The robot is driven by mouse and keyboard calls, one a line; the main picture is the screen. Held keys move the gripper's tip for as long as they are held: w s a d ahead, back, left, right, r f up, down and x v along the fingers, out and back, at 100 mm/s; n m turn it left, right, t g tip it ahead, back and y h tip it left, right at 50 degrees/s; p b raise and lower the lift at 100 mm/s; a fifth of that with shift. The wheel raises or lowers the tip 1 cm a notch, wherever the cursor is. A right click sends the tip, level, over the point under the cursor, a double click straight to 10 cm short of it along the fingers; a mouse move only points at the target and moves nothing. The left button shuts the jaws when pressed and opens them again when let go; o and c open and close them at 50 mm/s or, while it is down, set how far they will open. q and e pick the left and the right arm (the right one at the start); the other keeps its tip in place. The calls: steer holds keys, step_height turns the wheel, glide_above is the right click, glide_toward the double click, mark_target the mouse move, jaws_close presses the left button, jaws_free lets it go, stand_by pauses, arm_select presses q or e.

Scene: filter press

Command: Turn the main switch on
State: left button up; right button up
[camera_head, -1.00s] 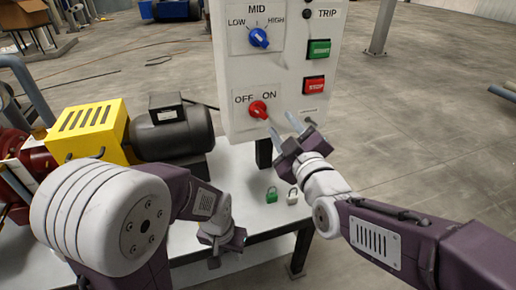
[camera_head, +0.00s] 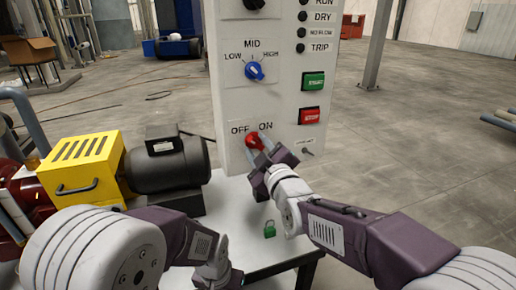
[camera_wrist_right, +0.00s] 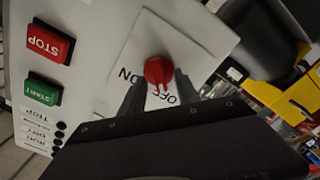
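The main switch is a red knob (camera_head: 254,140) under the OFF and ON labels, low on the white control panel (camera_head: 230,110). In the right wrist view the knob (camera_wrist_right: 158,71) sits at the fingertips, and its ridge seems to point towards OFF. My right gripper (camera_head: 261,152) is at the knob with its fingers apart. In the wrist view its fingers (camera_wrist_right: 160,88) lie on either side of the knob; contact cannot be made out. My left gripper (camera_head: 218,279) is low over the table, and its fingers are not clear.
Above the knob are a blue selector (camera_head: 254,71), a green START button (camera_head: 313,81) and a red STOP button (camera_head: 310,115). A dark motor (camera_head: 168,163) and yellow guard (camera_head: 85,165) stand left. A green padlock (camera_head: 269,229) rests on the white table (camera_head: 245,200).

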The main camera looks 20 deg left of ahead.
jaws_close()
steer(key=shift+m, duration=0.3)
steer(key=m+b, duration=0.2)
steer(key=m, duration=0.2)
steer(key=shift+d, duration=0.1)
steer(key=m+b, duration=0.2)
steer(key=m, duration=0.2)
steer(key=shift+w+d+m, duration=0.1)
steer(key=shift+m, duration=0.2)
steer(key=m+b, duration=0.3)
steer(key=m, duration=0.1)
steer(key=shift+d+f, duration=0.1)
steer(key=shift+f, duration=0.05)
steer(key=m+b, duration=0.2)
steer(key=m, duration=0.2)
steer(key=shift+w, duration=0.1)
steer(key=shift+m+b, duration=0.35)
steer(key=shift+m, duration=0.15)
